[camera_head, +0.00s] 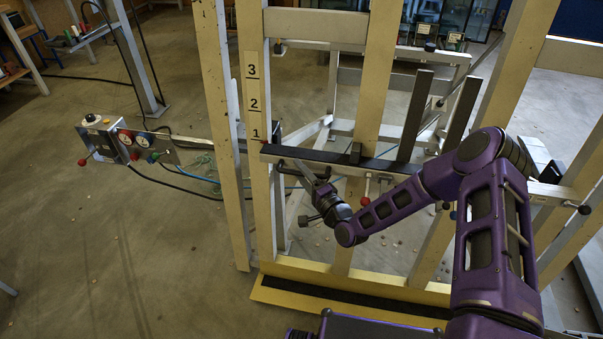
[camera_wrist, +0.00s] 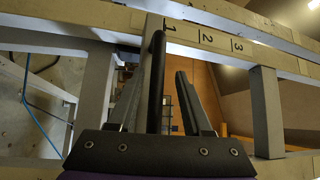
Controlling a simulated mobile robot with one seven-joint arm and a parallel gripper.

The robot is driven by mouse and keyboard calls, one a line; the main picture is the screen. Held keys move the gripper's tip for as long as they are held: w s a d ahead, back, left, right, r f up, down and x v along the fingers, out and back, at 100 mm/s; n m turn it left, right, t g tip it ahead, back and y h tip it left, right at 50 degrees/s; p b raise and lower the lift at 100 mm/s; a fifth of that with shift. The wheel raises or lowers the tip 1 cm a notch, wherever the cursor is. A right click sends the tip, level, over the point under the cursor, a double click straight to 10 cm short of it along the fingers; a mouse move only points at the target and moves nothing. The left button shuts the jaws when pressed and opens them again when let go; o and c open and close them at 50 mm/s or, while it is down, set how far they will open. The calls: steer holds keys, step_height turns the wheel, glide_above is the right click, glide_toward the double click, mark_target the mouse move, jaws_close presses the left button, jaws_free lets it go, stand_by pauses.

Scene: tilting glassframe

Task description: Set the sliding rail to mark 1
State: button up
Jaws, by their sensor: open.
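The sliding rail (camera_head: 330,160) is a long horizontal bar with a black top, set across the yellow posts. Its left end lies just below the number 1 (camera_head: 255,134); numbers 2 and 3 are above it on the left post. In the wrist view the number 1 (camera_wrist: 169,27) is just right of the top of a black bar handle (camera_wrist: 156,85). My gripper (camera_head: 305,175) is below the rail's left part, with its fingers apart. In the wrist view the handle appears between the fingers of my gripper (camera_wrist: 158,78); contact cannot be told.
Two dark uprights (camera_head: 414,115) rise behind the rail. A red-knobbed lever (camera_head: 367,180) hangs below the rail. A yellow base beam (camera_head: 350,280) crosses the floor. Open floor lies left.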

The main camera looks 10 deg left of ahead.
steer(key=shift+s, duration=0.1)
steer(key=v, duration=1.7)
steer(key=shift+s+d, duration=0.1)
steer(key=shift+d, duration=0.05)
